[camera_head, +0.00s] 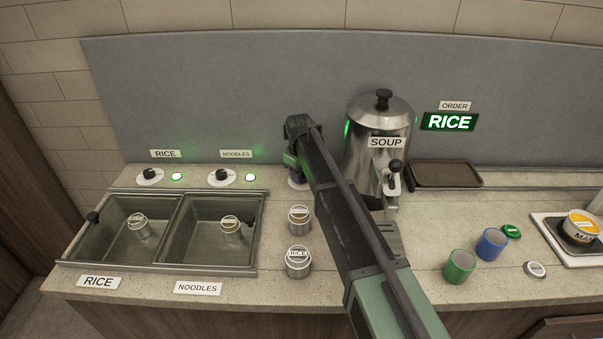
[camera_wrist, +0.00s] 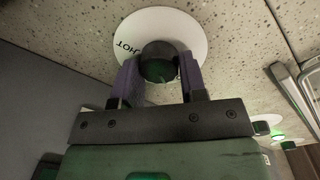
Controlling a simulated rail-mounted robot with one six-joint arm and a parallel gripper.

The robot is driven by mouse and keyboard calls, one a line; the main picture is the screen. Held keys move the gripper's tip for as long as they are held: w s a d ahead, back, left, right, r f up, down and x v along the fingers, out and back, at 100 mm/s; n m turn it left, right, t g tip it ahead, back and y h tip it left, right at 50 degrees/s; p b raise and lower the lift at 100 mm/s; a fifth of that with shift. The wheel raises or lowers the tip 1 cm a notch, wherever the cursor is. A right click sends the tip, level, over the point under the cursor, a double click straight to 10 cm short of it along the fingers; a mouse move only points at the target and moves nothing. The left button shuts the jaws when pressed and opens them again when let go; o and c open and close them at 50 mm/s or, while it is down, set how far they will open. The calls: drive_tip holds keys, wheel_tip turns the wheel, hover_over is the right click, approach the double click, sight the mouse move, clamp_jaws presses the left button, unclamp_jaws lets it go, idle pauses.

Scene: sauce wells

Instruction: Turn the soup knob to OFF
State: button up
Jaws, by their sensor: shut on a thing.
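The soup knob (camera_wrist: 158,58) is a dark round knob on a white dial (camera_wrist: 180,22), with the word HOT showing at the dial's left side in the wrist view. My gripper (camera_wrist: 160,76) is shut on the knob, one purple-grey finger on each side. In the head view my gripper (camera_head: 295,172) is at the back of the counter, left of the steel SOUP pot (camera_head: 375,158). My arm hides most of the dial there; a bit of its white edge (camera_head: 297,186) shows. The knob's pointer direction and an OFF mark cannot be made out.
RICE (camera_head: 149,174) and NOODLES (camera_head: 221,175) knobs with lit green lamps stand left, behind two wells (camera_head: 262,225). Lidded tins (camera_head: 299,262) stand left of my arm. A brown tray (camera_head: 445,176), green cup (camera_head: 460,267) and blue cup (camera_head: 490,245) are right.

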drive_tip(key=shift+n, duration=1.1)
drive_tip(key=o, duration=0.9)
drive_tip(key=r+p, duration=1)
drive_tip(key=p, duration=0.1)
drive_tip(key=shift+s+a+r, duration=0.15)
drive_tip(key=shift+s+r, duration=0.15)
drive_tip(key=shift+r, duration=0.1)
